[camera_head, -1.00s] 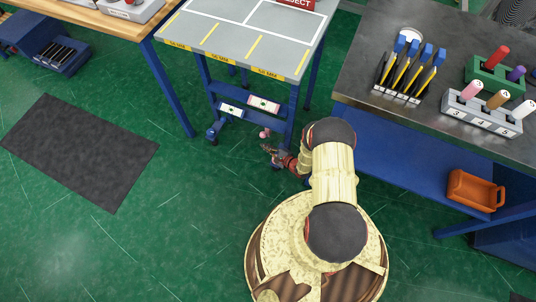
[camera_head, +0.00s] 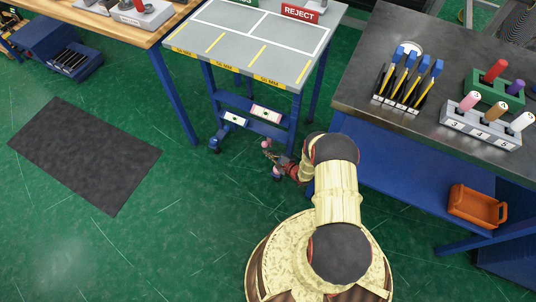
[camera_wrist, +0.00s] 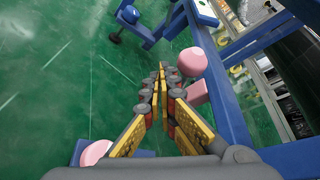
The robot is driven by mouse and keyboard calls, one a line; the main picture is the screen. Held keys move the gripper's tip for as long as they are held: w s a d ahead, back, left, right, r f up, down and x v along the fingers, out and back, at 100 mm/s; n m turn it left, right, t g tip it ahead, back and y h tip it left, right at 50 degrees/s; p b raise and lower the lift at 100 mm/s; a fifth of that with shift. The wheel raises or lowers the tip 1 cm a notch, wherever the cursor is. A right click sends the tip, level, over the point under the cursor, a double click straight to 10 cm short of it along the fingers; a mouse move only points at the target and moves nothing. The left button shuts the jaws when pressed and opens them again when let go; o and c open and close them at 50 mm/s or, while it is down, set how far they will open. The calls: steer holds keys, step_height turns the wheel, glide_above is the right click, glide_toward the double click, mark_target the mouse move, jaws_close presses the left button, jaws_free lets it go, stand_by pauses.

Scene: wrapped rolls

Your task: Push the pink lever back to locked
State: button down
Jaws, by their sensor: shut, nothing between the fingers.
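A pink knob (camera_wrist: 193,62) with a pink block (camera_wrist: 196,93) below it sits by the blue leg of the grey-topped cart in the wrist view. The pink knob also shows in the head view (camera_head: 266,144), low by the cart's near corner. Another pink piece (camera_wrist: 95,152) shows at the lower left of the wrist view, partly hidden by my gripper. My gripper (camera_wrist: 161,72) is shut and empty. Its fingertips are just left of the pink knob in that picture; I cannot tell whether they touch it. In the head view my gripper (camera_head: 268,155) is small beside the knob.
The cart (camera_head: 250,40) stands on casters, with labelled plates (camera_head: 265,112) on its lower bar. A steel-topped bench (camera_head: 400,125) with a blue lower shelf is close on the right. A dark mat (camera_head: 85,155) lies on open green floor at left.

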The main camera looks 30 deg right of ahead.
steer(key=shift+s, duration=0.1)
steer(key=v, duration=0.7)
steer(key=shift+s+d, duration=0.1)
steer(key=shift+s, duration=0.05)
stand_by(0.4)
